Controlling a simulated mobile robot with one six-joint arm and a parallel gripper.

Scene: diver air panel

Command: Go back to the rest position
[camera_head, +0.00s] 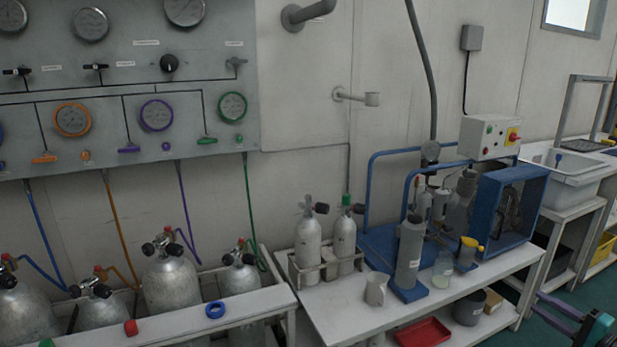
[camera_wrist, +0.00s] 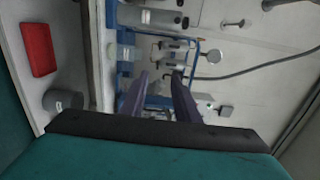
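My gripper (camera_head: 543,311) shows at the lower right corner of the head view, with two purple fingers spread apart and pointing left. In the wrist view my gripper (camera_wrist: 161,80) also shows two separate fingers with a gap between them and nothing held there. It hangs in free space to the right of the white bench (camera_head: 345,318), apart from it. The rest of my arm is mostly outside the head view.
The blue-framed compressor (camera_head: 512,208) stands on the bench near my gripper. A grey cylinder (camera_head: 409,255) and a small jug (camera_head: 376,289) stand at its front. A red tray (camera_head: 423,332) and grey pot (camera_head: 469,308) are below. Green floor lies beside my gripper.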

